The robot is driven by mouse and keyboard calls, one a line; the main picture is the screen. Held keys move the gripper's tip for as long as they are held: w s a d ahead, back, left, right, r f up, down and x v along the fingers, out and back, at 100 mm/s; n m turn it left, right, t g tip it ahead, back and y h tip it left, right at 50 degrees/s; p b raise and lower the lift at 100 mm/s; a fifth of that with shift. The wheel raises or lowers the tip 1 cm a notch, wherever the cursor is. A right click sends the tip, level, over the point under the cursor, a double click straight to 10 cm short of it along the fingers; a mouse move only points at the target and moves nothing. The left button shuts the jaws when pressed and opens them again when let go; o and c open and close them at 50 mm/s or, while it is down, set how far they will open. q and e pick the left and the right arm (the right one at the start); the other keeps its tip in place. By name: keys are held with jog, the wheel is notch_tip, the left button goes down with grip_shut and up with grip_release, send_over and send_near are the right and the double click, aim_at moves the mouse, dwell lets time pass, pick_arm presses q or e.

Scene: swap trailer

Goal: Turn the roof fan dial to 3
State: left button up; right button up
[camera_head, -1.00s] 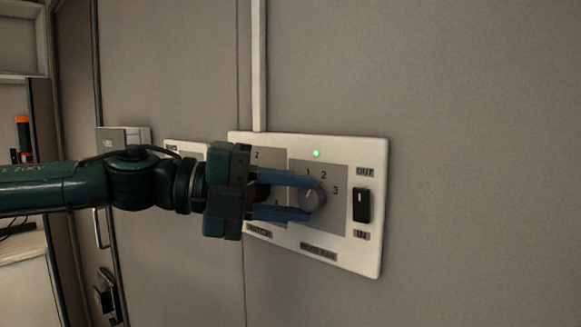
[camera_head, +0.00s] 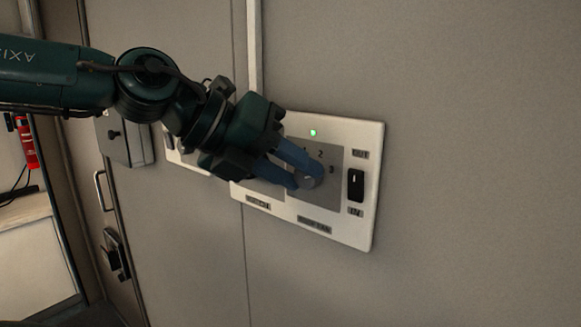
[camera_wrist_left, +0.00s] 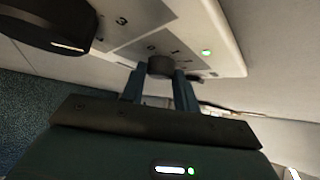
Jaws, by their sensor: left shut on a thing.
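The left wrist view shows the dial (camera_wrist_left: 161,66) between the two fingertips. The dial's pointer cannot be made out. My right gripper is not in view.
A black OUT/IN rocker switch (camera_head: 356,185) sits right of the dial. A green light (camera_head: 313,132) glows above it. In the left wrist view, a large dark knob (camera_wrist_left: 48,22) stands close by. The wall right of the panel is bare.

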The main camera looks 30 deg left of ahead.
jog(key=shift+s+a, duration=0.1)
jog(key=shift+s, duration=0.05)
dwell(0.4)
pick_arm(q)
jog(key=o, duration=1)
jog(key=shift+c, duration=0.2)
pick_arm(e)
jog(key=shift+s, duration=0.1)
pick_arm(q)
jog(key=shift+r, duration=0.15)
jog(key=shift+s+a+r, duration=0.2)
jog(key=shift+s, duration=0.1)
jog(key=b+v, duration=0.2)
jog(key=v, duration=1)
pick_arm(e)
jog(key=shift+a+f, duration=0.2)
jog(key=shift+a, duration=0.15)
pick_arm(q)
jog(key=shift+s+d+r, duration=0.1)
jog(key=shift+d+r, duration=0.05)
